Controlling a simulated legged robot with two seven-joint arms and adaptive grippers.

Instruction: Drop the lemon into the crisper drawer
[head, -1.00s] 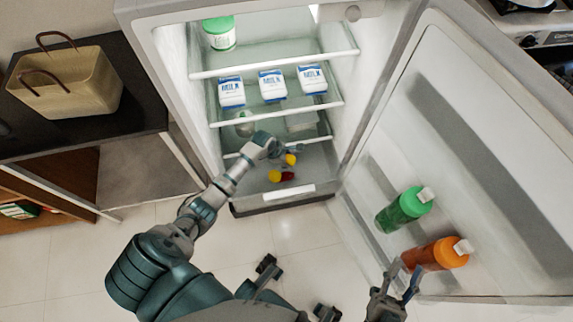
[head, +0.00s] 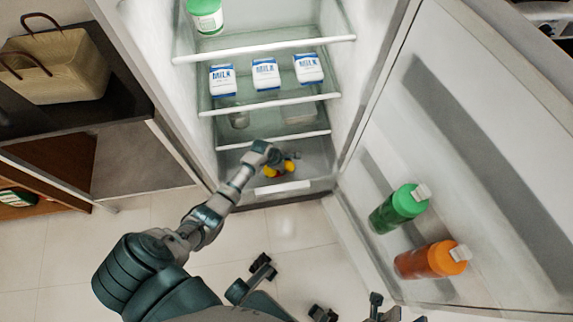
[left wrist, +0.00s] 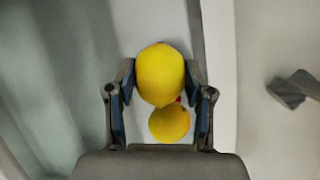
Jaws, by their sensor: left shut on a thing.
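My left gripper (head: 281,157) reaches into the low part of the fridge, over the open crisper drawer (head: 283,187). In the left wrist view my left gripper (left wrist: 158,90) is shut on the yellow lemon (left wrist: 160,73), with a finger on each side. Below the held lemon, another yellow fruit (left wrist: 170,124) lies in the drawer, with a bit of red showing beside it. In the head view, yellow fruit (head: 268,170) shows in the drawer beside the held lemon. My right gripper (head: 385,309) is cut off at the bottom edge.
The fridge door (head: 470,170) stands open at the right, holding a green bottle (head: 397,209) and an orange bottle (head: 432,260). Milk cartons (head: 264,74) stand on a shelf above the drawer. A cabinet with a basket (head: 58,68) is at the left.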

